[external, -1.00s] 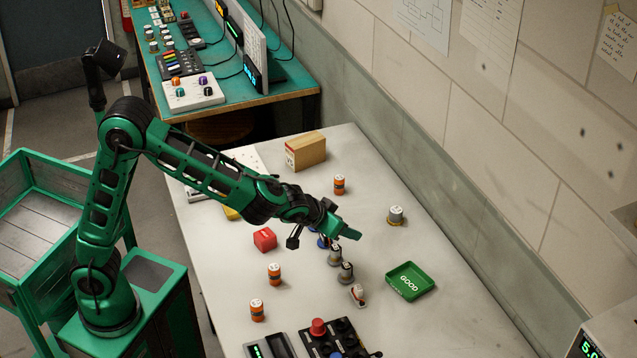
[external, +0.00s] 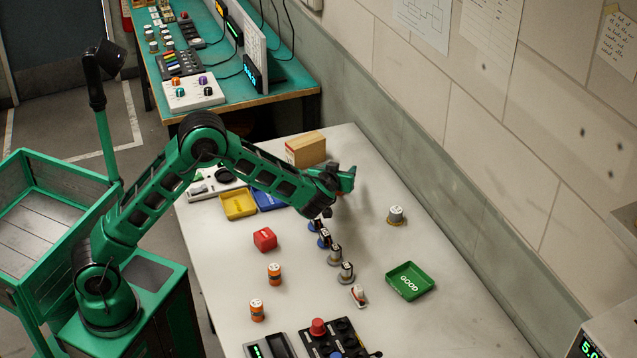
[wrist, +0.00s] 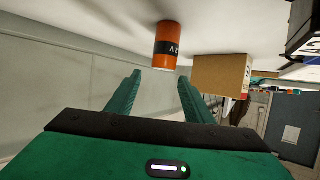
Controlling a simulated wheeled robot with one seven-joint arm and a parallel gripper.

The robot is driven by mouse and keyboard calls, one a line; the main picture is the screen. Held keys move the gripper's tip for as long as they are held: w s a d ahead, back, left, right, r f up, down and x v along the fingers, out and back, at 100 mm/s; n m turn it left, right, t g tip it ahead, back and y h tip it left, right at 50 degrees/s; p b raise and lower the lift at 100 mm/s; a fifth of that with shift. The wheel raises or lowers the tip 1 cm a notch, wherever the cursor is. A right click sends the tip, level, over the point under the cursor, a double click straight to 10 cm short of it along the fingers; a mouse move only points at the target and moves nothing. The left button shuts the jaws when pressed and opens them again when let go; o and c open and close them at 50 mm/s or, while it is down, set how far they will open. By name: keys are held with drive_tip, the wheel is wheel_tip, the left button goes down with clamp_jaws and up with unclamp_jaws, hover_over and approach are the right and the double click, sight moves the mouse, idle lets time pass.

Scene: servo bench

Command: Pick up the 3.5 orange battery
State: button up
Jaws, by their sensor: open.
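An orange battery with a black band (wrist: 166,45) shows in the wrist view, just ahead of my fingertips and roughly in line with the space between them. Its label is not readable enough to confirm 3.5. My gripper (wrist: 158,80) is open and empty, with one finger to each side. In the external view my gripper (external: 347,180) is low over the far part of the bench and hides most of that battery. Two other orange batteries (external: 274,275) (external: 257,311) stand upright at the near left; their values are too small to read.
A cardboard box (external: 306,149) stands close behind my gripper; it also shows in the wrist view (wrist: 221,74).

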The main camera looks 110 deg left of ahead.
drive_tip(key=shift+f, duration=0.45)
wheel_tip(320, 180, down, 2)
drive_tip(key=shift+f, duration=0.25)
drive_tip(key=shift+x, duration=1.2)
drive_tip(key=shift+a+f, duration=0.1)
drive_tip(key=shift+a, duration=0.2)
clamp_jaws()
